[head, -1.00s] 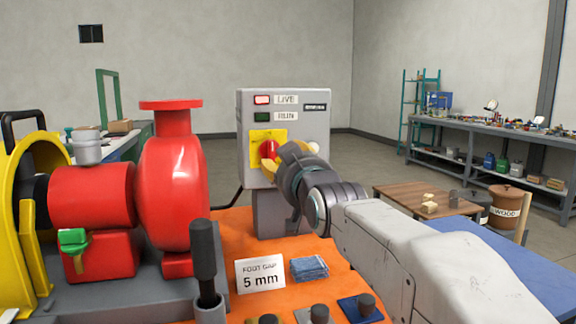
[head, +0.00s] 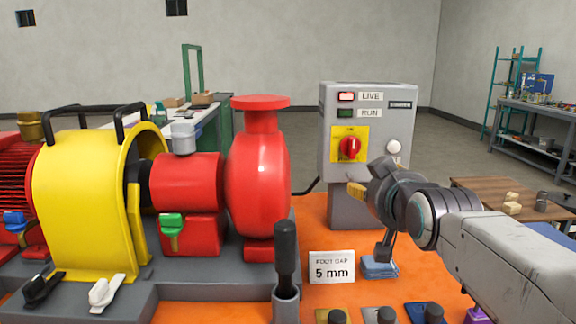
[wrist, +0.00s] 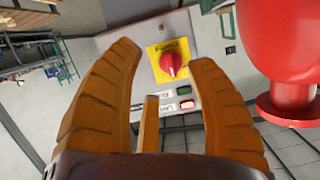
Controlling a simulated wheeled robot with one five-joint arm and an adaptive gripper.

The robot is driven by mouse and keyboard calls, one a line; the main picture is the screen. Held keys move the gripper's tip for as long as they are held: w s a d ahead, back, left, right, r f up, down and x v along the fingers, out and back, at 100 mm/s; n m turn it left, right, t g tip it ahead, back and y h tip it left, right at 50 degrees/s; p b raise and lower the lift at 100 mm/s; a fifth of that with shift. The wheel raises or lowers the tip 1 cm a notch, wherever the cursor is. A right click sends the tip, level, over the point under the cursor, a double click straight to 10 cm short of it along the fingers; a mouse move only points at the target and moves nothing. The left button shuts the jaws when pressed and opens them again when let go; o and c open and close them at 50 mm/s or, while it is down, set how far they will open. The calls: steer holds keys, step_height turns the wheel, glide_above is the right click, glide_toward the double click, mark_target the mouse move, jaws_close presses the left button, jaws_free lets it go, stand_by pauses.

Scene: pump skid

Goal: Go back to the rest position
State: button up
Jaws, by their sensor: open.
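My gripper (head: 362,200) is open and empty, in front of the grey control box (head: 402,125) and to the lower right of its red rotary switch (head: 350,148). In the head view it is clear of the switch, which sits on a yellow plate. The LIVE lamp (head: 346,97) is bright and the RUN lamp (head: 345,114) is dark green.
The red pump (head: 258,180) and yellow coupling guard (head: 85,200) fill the left. A wooden table (head: 480,190) is at right.

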steer(key=s+f+g+p, duration=0.1)
steer(key=s+g+p, duration=0.4)
steer(key=s+p, duration=0.5)
steer(key=s+f+g+p, duration=0.2)
steer(key=s+g+p, duration=0.4)
steer(key=s, duration=1.2)
steer(key=p, duration=0.4)
steer(key=shift+f, duration=0.3)
steer(key=shift+o, duration=0.3)
steer(key=shift+a, duration=0.1)
